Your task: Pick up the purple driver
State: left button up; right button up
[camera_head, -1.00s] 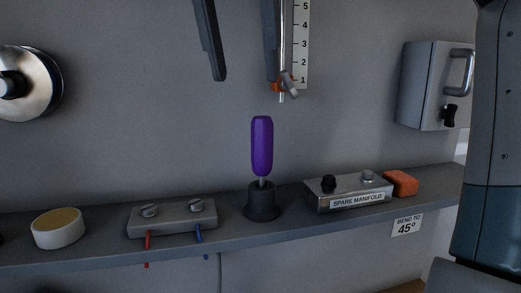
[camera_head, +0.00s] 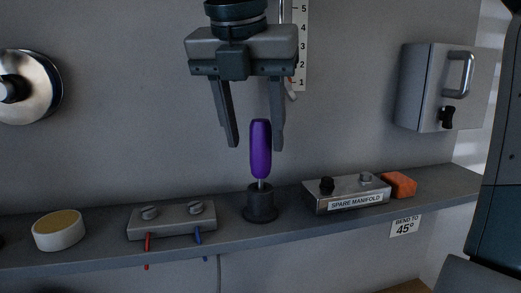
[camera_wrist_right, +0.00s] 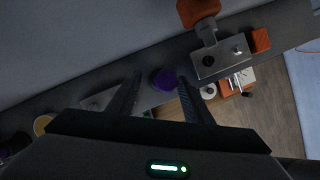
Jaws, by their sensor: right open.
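The purple driver (camera_head: 260,150) stands upright in a dark round holder (camera_head: 261,204) on the shelf. My right gripper (camera_head: 256,144) is open above the shelf, its fingers pointing down. In the head view the right-hand finger overlaps the edge of the driver's handle, and the other finger is to its left. In the right wrist view the driver's purple top (camera_wrist_right: 163,80) shows between the two open fingertips, seen from above. I cannot tell whether a finger touches it. My left gripper is not in view.
On the shelf (camera_head: 100,245), a grey block with two knobs (camera_head: 171,220) and a white-rimmed disc (camera_head: 58,230) stand left of the holder. The spare manifold (camera_head: 346,193) and an orange block (camera_head: 399,184) stand right. A wall box (camera_head: 425,90) hangs at the right.

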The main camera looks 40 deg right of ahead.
aim_at(263, 154)
jog(key=shift+d+f+p, duration=0.5)
jog(key=shift+f+p, duration=0.25)
jog(key=shift+p, duration=0.05)
jog(key=p+x, duration=0.1)
jog(key=x, duration=0.2)
jog(key=shift+s+d+r, duration=0.1)
jog(key=shift+d, duration=0.05)
jog(key=shift+d+f, duration=0.1)
jog(key=shift+f, duration=0.2)
jog(key=shift+c, duration=0.7)
grip_shut()
